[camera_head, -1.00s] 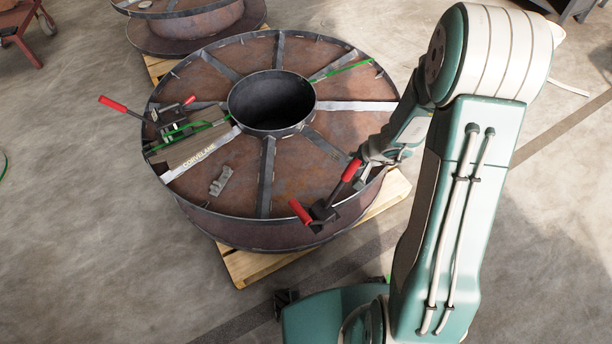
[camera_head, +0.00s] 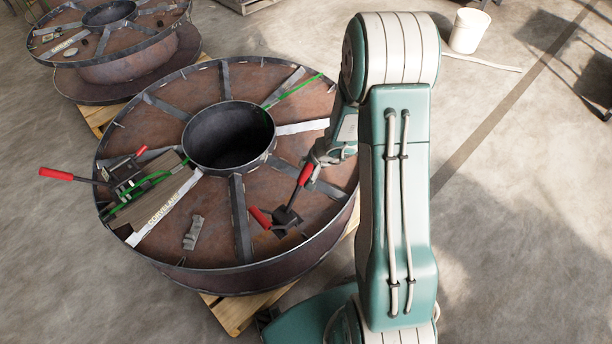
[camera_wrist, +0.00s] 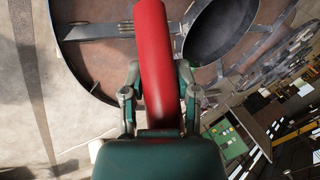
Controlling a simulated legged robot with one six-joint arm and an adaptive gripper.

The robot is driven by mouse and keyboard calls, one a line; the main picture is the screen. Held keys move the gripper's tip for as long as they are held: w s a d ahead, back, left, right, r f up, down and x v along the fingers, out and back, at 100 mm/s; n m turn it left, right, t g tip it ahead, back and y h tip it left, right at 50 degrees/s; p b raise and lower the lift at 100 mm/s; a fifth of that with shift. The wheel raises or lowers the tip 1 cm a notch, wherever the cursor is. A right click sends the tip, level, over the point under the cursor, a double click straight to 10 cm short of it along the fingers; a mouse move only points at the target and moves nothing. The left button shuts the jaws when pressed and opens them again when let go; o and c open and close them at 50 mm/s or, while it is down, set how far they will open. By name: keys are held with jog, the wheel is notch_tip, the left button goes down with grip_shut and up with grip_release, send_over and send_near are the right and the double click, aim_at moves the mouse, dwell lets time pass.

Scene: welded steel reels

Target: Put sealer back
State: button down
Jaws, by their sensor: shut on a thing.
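The sealer (camera_head: 287,214), a dark tool with two red-gripped handles, is at the front right of the large rusty reel (camera_head: 300,225). My gripper (camera_head: 318,165) is shut on its upper red handle (camera_head: 305,174). The other red handle (camera_head: 260,217) points left. The dark head appears over a front-right panel, inside the rim; I cannot tell whether it touches. In the wrist view the red handle (camera_wrist: 157,60) runs between the fingers of my gripper (camera_wrist: 158,100); the sealer's head is hidden there.
A second red-handled tool (camera_head: 120,177) sits on the reel's left with green strap and a labelled pale bar (camera_head: 165,207). A small grey metal piece (camera_head: 193,232) lies on a front panel. Another reel (camera_head: 110,75) stands behind left. A white bucket (camera_head: 468,31) stands at the back right.

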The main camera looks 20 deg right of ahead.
jog(key=w+f, duration=0.9)
jog(key=f, duration=0.2)
jog(key=shift+w+d, duration=0.25)
jog(key=shift+c, duration=1.8)
grip_release()
